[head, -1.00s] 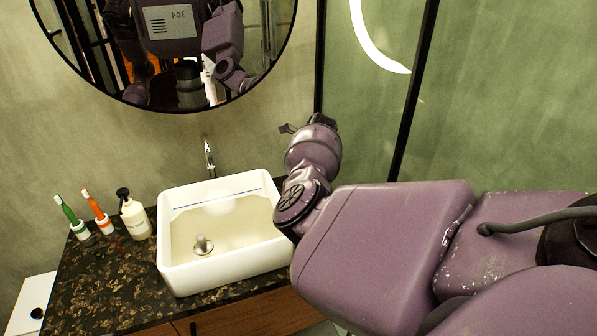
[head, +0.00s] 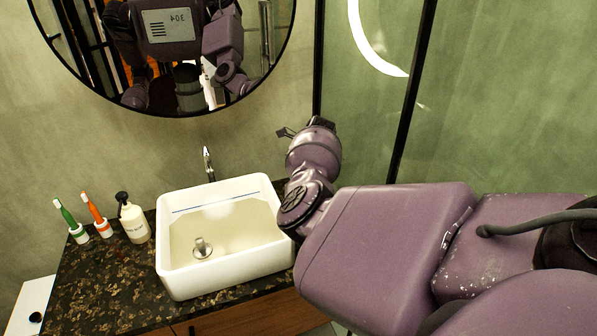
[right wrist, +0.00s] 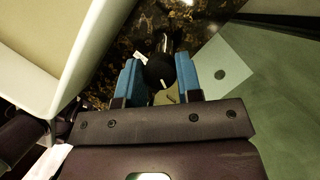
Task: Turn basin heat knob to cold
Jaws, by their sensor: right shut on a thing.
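The basin (head: 170,262) is a white rectangular sink on the dark speckled counter, with a chrome tap (head: 208,165) behind it. In the right wrist view, a round black knob (right wrist: 159,71) with a small white mark sits between the blue fingers of my right gripper (right wrist: 158,76). The gripper is shut on this knob, beside the basin wall (right wrist: 62,50). In the head view my right arm reaches past the basin's right side and hides the knob. Any hot or cold marking cannot be read. My left gripper is not in view.
A soap bottle (head: 135,222) and two toothbrushes in holders, green (head: 67,216) and orange (head: 96,214), stand left of the basin. A round mirror (head: 250,75) hangs above. A black-framed glass panel (head: 360,130) rises to the right. The front left of the counter (head: 110,290) is clear.

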